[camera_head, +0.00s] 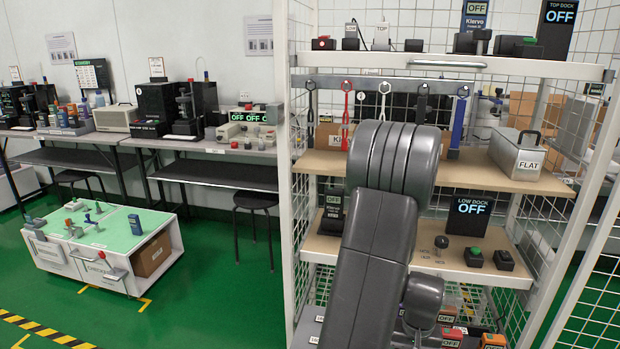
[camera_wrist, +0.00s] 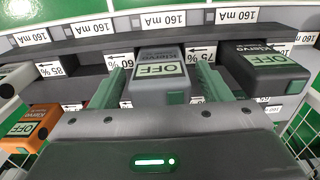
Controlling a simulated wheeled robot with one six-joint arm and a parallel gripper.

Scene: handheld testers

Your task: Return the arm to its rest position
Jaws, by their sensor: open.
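My gripper (camera_wrist: 161,72) is open in the wrist view, its two green fingers spread apart. A grey tester (camera_wrist: 172,54) with an OFF screen stands in the slot rack between and beyond the fingers. I cannot tell whether either finger touches it. A black tester (camera_wrist: 262,52) is to the right and an orange tester (camera_wrist: 38,112) is at the lower left. In the head view my dark grey arm reaches down in front of the shelf rack (camera_head: 447,62), and my gripper is hidden there.
The rack's low shelf (camera_head: 445,262) and middle shelf (camera_head: 470,172) are close around my arm, with wire mesh sides (camera_head: 580,130). Hanging tools, a FLAT case (camera_head: 515,153) and a low dock (camera_head: 469,214) are near. Green floor is open at left, by a white cart (camera_head: 100,243).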

